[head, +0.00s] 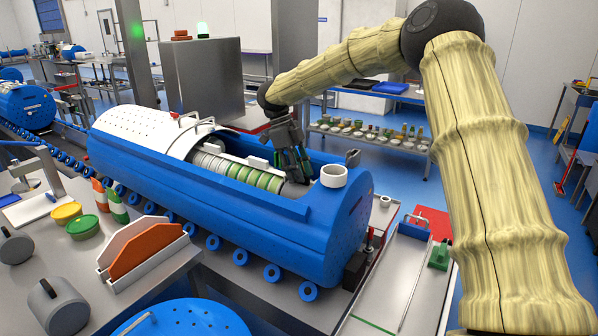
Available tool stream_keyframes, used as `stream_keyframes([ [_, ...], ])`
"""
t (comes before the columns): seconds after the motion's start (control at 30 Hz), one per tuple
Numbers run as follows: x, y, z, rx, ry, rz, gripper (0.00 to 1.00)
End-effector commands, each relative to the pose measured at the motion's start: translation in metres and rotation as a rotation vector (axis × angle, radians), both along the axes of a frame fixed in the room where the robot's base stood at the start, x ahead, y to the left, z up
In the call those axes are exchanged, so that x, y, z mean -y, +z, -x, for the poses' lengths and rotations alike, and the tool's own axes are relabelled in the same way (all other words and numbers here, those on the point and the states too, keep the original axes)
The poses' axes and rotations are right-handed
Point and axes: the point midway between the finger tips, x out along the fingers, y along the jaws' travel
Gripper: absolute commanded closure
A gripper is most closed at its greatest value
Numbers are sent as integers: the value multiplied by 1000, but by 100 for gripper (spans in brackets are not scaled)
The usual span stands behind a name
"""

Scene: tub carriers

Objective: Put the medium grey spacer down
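A long blue tub carrier (220,215) lies across the middle, its top open on the right. Inside is a row of discs: pale grey ones (208,161) to the left, then green and white ones (250,176). My gripper (296,172) points down into the opening at the right end of this row. A grey rounded piece (294,188) shows just below the fingers; it may be the medium grey spacer. The fingers overlap and the tub wall hides its lower part, so I cannot tell whether they grip it.
A white perforated cover (140,128) sits over the tub's left part. A white collar (334,176) stands on its right end. The left bench holds grey cylinders (57,306), yellow and green discs (67,212) and a plate rack (150,262). A shelf (365,133) of small parts stands behind.

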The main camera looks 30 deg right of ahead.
Motion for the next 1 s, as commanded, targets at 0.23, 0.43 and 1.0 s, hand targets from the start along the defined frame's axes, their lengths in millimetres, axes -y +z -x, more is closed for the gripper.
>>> stream_keyframes([
  [0.23,-2,11,-4,2,-1,0,66],
  [0.43,-9,42,-16,3,0,-1,66],
  [1.0,-24,111,-40,0,1,0,66],
])
